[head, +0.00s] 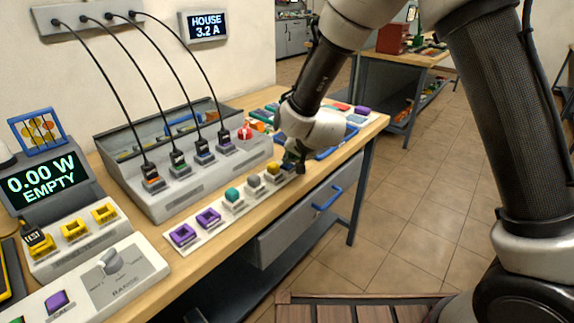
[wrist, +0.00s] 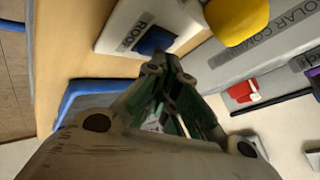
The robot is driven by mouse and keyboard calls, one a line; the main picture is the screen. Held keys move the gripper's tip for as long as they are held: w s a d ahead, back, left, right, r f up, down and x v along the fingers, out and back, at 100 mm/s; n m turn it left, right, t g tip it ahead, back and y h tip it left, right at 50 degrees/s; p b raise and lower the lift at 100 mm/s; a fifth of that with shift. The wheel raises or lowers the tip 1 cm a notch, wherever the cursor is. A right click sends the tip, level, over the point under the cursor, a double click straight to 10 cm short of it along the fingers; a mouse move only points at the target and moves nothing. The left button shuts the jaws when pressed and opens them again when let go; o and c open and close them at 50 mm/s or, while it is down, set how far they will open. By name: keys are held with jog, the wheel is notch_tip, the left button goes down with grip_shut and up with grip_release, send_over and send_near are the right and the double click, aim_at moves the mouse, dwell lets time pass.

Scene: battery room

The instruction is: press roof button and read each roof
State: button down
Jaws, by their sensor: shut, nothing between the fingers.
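In the wrist view a dark blue button (wrist: 155,40) sits on a pale plate (wrist: 118,28) beside a label reading ROOF. My gripper (wrist: 168,66) is shut and empty, with its fingertips at the button's near edge in the picture. I cannot tell whether they touch it. In the head view my gripper (head: 296,160) is at the far end of a pale strip and hides the button there. A wall display (head: 203,26) reads HOUSE 3.2 A. A meter screen (head: 42,184) reads 0.00 W EMPTY.
The strip carries a yellow piece (head: 273,171), a teal piece (head: 232,195) and purple frames (head: 183,235). A grey console (head: 180,195) with several cabled plugs stands behind. A blue tray (wrist: 72,100) lies close to my gripper. The floor (head: 420,220) to the right is open.

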jog(key=shift+f, duration=0.2)
jog(key=shift+r, duration=0.1)
dwell(0.4)
jog(key=shift+r, duration=0.7)
